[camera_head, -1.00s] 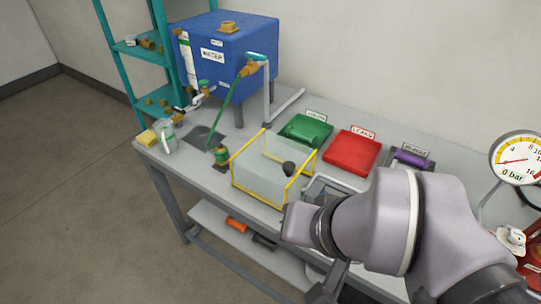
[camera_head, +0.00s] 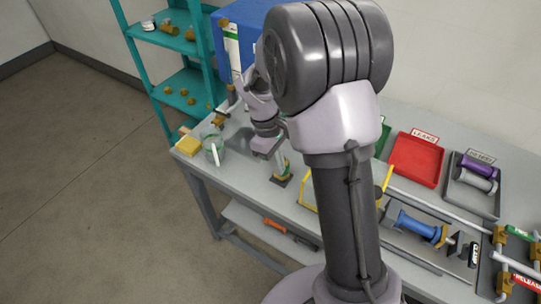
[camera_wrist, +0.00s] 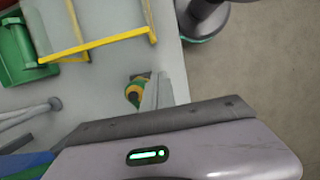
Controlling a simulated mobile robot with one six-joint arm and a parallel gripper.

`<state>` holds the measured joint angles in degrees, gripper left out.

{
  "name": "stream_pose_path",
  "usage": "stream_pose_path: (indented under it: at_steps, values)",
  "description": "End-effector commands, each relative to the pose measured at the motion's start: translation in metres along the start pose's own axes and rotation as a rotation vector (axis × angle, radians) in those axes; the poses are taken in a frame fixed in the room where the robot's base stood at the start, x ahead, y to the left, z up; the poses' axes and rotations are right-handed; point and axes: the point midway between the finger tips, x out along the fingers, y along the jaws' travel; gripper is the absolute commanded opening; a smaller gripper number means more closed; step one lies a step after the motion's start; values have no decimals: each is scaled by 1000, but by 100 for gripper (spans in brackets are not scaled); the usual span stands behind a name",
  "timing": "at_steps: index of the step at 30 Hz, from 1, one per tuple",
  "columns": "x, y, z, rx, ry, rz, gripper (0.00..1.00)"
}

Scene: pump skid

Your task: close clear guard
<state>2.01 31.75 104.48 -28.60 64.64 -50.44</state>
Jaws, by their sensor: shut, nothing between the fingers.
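The clear guard (camera_head: 305,193) has a yellow frame and stands on the bench. My arm hides most of it in the head view, with yellow edges showing on both sides. In the wrist view its yellow frame (camera_wrist: 104,42) crosses the top left; I cannot tell whether it is open or shut. My gripper (camera_wrist: 155,95) is shut and empty, beside the guard and apart from it. Its fingers lie close to a green and brass fitting (camera_wrist: 136,91); I cannot tell whether they touch it. In the head view the fitting (camera_head: 281,174) stands left of the guard.
A glass jar (camera_head: 213,147) and a yellow block (camera_head: 189,146) stand at the bench's left end. A red tray (camera_head: 417,158) and a grey tray (camera_head: 474,190) lie right of my arm. A blue tank (camera_head: 238,20) and teal shelves (camera_head: 185,45) are behind.

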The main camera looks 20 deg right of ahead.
Motion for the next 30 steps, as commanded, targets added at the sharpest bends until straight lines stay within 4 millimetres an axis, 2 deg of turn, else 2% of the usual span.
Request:
stream_pose_path:
  at_steps: [1, 9, 12, 18, 30]
  values:
    - [16, 0, -1, 1, -2, -2, 0]
    - [74, -1, -1, 1, -1, -2, 0]
    - [74, -1, 18, 4, 2, -1, 0]
    - [76, -1, 36, 3, 2, -1, 0]
    - [75, -1, 39, 2, 1, -1, 0]
